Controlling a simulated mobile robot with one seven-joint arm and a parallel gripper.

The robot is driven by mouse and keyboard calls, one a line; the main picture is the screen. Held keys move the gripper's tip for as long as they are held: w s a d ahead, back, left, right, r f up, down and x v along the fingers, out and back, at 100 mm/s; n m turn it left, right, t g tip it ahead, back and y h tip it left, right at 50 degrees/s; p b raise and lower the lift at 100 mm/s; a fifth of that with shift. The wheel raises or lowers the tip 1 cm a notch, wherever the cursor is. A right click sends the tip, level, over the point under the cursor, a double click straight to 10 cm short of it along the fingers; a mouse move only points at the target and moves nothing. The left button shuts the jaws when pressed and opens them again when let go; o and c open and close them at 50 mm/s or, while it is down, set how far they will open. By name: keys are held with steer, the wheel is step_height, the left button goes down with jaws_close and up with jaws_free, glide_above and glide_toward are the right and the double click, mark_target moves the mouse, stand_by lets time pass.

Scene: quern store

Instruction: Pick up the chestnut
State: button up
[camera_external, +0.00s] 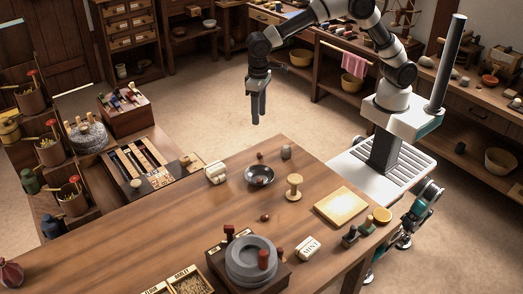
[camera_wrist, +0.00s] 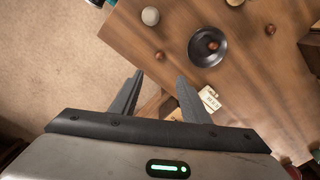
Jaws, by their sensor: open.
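Three small reddish-brown balls could be the chestnut, and I cannot tell for sure which are chestnuts. One ball (camera_external: 261,155) (camera_wrist: 160,55) lies on the bare wooden table near its far edge. Another ball (camera_wrist: 213,45) sits inside a dark shallow bowl (camera_external: 249,181) (camera_wrist: 198,58). A third ball (camera_external: 265,217) (camera_wrist: 270,29) lies on the table nearer the external camera. My gripper (camera_external: 255,121) (camera_wrist: 159,78) is open and empty, pointing down, raised off the table beyond its far edge. In the wrist view the edge ball appears just ahead of the fingertips.
A grey stone (camera_external: 286,152) (camera_wrist: 150,16) stands at the table's far edge. A cream block (camera_external: 215,172) (camera_wrist: 209,97) is left of the bowl, and a wooden spool (camera_external: 294,187) is right of it. A stone quern (camera_external: 251,260) stands at the front. Open floor lies beyond the table.

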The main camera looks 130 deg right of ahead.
mark_target(260, 155)
step_height(260, 155, down, 17)
steer(key=b, duration=0.3)
steer(key=shift+s+b, duration=0.15)
steer(key=shift+b, duration=0.25)
jaws_close()
